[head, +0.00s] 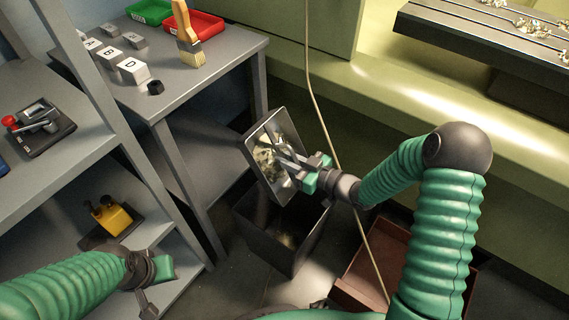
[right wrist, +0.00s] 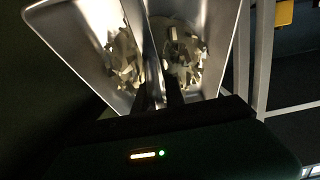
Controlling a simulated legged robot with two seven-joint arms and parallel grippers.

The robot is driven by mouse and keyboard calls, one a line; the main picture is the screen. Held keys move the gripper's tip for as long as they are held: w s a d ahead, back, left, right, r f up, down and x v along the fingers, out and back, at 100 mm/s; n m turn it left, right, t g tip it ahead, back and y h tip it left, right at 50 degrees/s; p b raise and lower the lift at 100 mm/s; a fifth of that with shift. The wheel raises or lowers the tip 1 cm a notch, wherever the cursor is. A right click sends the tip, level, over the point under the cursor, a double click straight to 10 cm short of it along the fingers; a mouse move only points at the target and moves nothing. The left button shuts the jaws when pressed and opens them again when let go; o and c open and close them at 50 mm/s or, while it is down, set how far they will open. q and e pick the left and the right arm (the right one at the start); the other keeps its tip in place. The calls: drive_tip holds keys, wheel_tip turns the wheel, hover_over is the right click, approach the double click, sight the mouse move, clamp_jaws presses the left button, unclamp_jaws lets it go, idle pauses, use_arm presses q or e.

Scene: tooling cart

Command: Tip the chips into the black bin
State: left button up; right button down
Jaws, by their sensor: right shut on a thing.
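A shiny metal chip tray (head: 285,126) is tilted steeply above the black bin (head: 268,238). My right gripper (head: 296,160) is shut on the tray's middle part. Chips (head: 266,160) still lie inside the tray. In the right wrist view the chips (right wrist: 125,60) lie in two patches, on both sides of my fingers (right wrist: 160,90). The bin stands on the floor, open at the top, directly under the tray. A faint pale patch shows inside it; I cannot tell whether it is chips. My left gripper (head: 158,287) is low at left, holding nothing visible; its jaw gap is unclear.
A grey bench (head: 215,60) with lettered blocks, a brush (head: 187,35) and red and green bins stands behind left. Grey cart shelves (head: 60,160) are at left. A brown box (head: 400,245) is on the floor at right. A cable (head: 318,100) hangs behind the tray.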

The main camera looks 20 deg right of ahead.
drive_tip(key=shift+w+a+f+t+y+b, duration=0.2)
drive_tip(key=shift+f+t+y+b, duration=0.4)
drive_tip(key=shift+b, duration=1.3)
drive_tip(key=shift+w+a+f+t+y+b, duration=0.15)
drive_tip(key=shift+f+t+y+b, duration=0.45)
drive_tip(key=shift+b, duration=1.25)
drive_tip(key=shift+w+f+t+b, duration=0.1)
drive_tip(key=shift+w+t+b, duration=0.05)
drive_tip(key=shift+t+b, duration=0.3)
